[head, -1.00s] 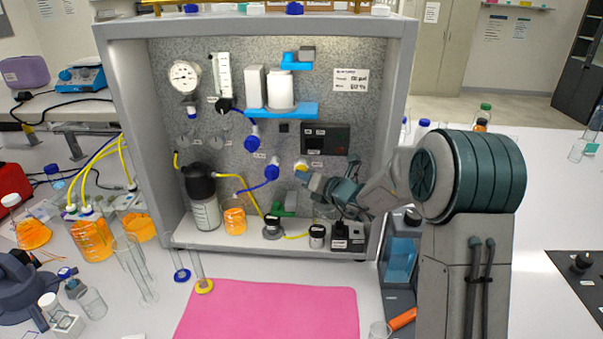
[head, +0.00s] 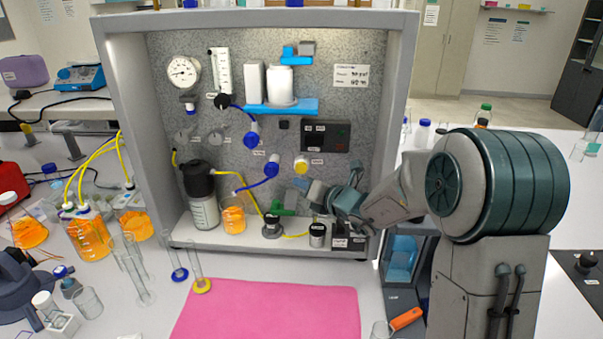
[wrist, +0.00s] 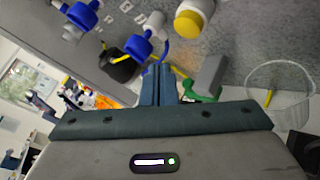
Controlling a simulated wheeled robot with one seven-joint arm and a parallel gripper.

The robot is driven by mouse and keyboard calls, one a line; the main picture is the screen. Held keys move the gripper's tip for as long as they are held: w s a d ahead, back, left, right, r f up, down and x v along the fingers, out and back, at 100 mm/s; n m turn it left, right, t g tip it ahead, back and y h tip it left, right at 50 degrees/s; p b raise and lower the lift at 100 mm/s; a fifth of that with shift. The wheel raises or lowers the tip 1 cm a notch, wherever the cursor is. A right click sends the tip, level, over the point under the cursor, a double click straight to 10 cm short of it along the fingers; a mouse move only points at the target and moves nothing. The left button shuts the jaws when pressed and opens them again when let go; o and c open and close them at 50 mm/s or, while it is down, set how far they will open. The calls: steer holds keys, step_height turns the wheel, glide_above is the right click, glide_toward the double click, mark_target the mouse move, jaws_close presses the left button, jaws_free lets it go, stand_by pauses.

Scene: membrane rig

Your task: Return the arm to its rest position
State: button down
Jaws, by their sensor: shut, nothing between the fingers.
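My gripper (head: 302,188) is inside the grey membrane rig cabinet (head: 400,110), in front of the back panel's lower right part. In the wrist view its fingers (wrist: 157,85) are closed together with nothing between them. The yellow knob (head: 301,165) is just above the gripper and apart from it in the head view; it also shows at the top of the wrist view (wrist: 192,20). A blue valve (head: 271,170) is up and left of the fingertips. My arm reaches in from the right, and the wrist hides part of the cabinet's right floor.
A green part (head: 284,208) and a clear beaker (wrist: 280,92) are close to the gripper. A black-capped bottle (head: 205,212) and an orange-filled beaker (head: 233,215) stand on the cabinet floor. A pink mat (head: 265,312) lies clear in front. Two cylinders stand beside it.

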steer(key=shift+s, duration=0.8)
steer(key=s+n+g+h, duration=0.2)
steer(key=s+n+g, duration=0.6)
steer(key=s+n, duration=1.2)
steer(key=s+d+f+n+h, duration=0.2)
steer(key=s+d+n+h, duration=0.7)
steer(key=s+d+n, duration=0.3)
steer(key=d+n, duration=0.3)
steer(key=d, duration=0.2)
steer(key=shift+s+d, duration=0.15)
steer(key=shift+s, duration=0.05)
